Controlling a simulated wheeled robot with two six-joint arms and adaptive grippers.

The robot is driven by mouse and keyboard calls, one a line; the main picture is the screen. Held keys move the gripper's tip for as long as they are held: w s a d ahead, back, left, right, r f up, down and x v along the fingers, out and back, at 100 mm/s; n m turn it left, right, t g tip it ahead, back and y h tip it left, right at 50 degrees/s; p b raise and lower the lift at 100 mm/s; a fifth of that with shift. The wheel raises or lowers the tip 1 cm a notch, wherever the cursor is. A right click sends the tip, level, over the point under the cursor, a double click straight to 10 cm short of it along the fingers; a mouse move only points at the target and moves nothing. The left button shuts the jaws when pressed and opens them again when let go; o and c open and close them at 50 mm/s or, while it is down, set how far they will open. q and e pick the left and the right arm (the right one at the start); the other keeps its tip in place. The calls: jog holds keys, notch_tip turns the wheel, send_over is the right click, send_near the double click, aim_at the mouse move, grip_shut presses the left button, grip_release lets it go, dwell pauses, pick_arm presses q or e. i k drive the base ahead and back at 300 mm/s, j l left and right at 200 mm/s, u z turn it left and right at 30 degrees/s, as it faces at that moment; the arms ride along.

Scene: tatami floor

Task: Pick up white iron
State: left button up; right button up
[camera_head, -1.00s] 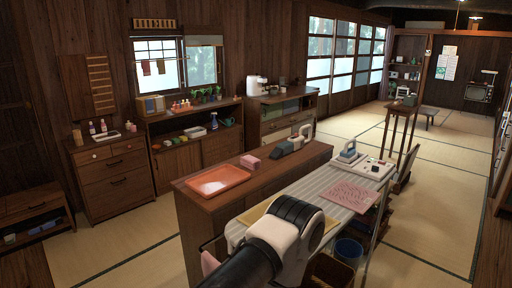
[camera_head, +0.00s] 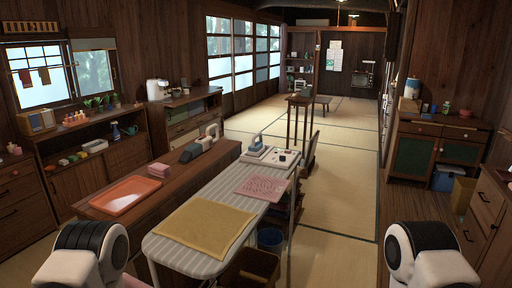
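A white and blue-grey iron (camera_head: 256,142) stands on a pale rest at the far end of the long striped ironing board (camera_head: 163,254). A small panel with dark knobs is beside it. A larger dark grey device with a white handle (camera_head: 211,132) lies on the wooden counter to the left; I cannot tell exactly what it is. Both are well ahead of me. My white and black arm links show at the bottom left and bottom right. Neither gripper is in view.
A yellow cloth (camera_head: 205,223) and a pink patterned cloth (camera_head: 264,187) lie on the board. An orange tray (camera_head: 125,195) and pink block (camera_head: 159,170) sit on the counter (camera_head: 180,172). A basket and blue bucket (camera_head: 270,237) stand below. The tatami (camera_head: 337,225) right of the board is open.

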aim_at(257, 149)
jog(key=z, duration=0.9)
jog(key=i+z, duration=0.1)
jog(key=i, duration=2.6)
jog(key=i+u, duration=0.3)
jog(key=u, duration=0.15)
jog(key=i+l+u, duration=0.15)
jog(key=i+u, duration=0.15)
jog(key=u, duration=0.15)
jog(key=i+l+u, duration=0.25)
jog(key=u, duration=0.2)
jog(key=i+l+u, duration=0.25)
jog(key=u, duration=0.25)
jog(key=i+l+u, duration=0.15)
jog(key=l+u, duration=0.3)
